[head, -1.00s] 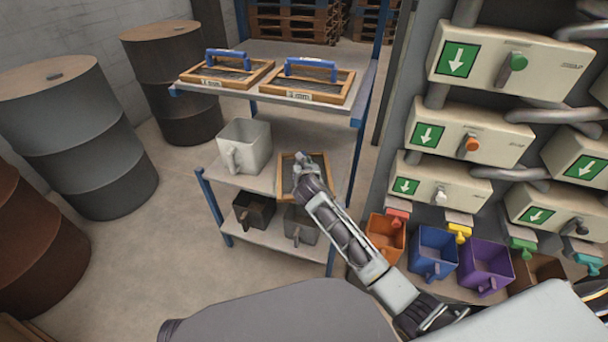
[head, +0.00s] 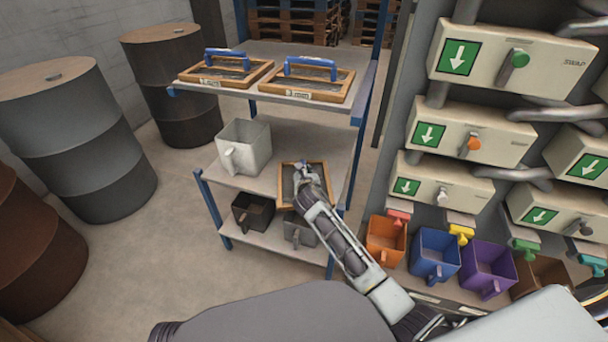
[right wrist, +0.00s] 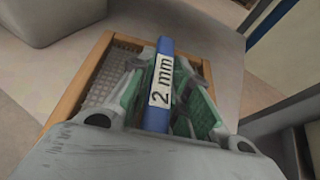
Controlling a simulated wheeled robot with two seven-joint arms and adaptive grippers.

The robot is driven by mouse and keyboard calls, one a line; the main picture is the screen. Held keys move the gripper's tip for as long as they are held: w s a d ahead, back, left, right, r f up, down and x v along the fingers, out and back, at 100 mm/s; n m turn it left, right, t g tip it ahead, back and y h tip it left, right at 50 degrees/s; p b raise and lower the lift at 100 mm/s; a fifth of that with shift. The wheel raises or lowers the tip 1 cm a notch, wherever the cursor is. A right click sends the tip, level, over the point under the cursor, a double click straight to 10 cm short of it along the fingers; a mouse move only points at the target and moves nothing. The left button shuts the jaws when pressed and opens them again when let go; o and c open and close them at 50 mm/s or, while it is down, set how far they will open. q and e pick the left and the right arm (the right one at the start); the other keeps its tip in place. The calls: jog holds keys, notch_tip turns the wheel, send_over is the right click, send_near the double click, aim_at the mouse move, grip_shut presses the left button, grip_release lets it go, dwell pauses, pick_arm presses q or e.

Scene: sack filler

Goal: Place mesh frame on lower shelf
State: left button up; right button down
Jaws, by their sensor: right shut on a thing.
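A mesh frame (head: 287,202) with a wooden rim is at the right part of the middle shelf in the head view. In the right wrist view the frame (right wrist: 92,72) shows grey mesh and a blue handle (right wrist: 163,85) labelled "2 mm". My right gripper (head: 302,178) is shut on this handle, its fingers on both sides of it. I cannot tell whether the frame rests on the middle shelf (head: 262,184) or hangs just above it. My arm hides part of the frame. My left gripper is not in view.
Two mesh frames with blue handles (head: 225,70) (head: 317,80) lie on the top shelf. A white jug (head: 245,147) stands left of the held frame. Dark and grey scoops sit on the bottom shelf. Coloured bins (head: 434,255) and machine boxes are at right, drums (head: 75,130) at left.

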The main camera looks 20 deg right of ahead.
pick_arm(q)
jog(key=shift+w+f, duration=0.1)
pick_arm(e)
jog(key=c, duration=1.3)
grip_release()
jog(key=shift+s+a+r, duration=0.1)
jog(key=shift+s+r, duration=0.1)
jog(key=shift+s, duration=0.2)
jog(key=shift+s+r+p, duration=0.2)
jog(key=shift+s+p, duration=0.1)
jog(key=p+v, duration=0.2)
jog(key=v, duration=0.6)
jog(key=shift+s+a+r+p, duration=0.1)
jog(key=shift+s+p, duration=0.2)
jog(key=shift+s, duration=0.05)
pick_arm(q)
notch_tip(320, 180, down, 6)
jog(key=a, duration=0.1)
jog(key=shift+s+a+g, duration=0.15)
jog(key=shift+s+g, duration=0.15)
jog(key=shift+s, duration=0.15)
pick_arm(e)
jog(key=shift+v, duration=0.85)
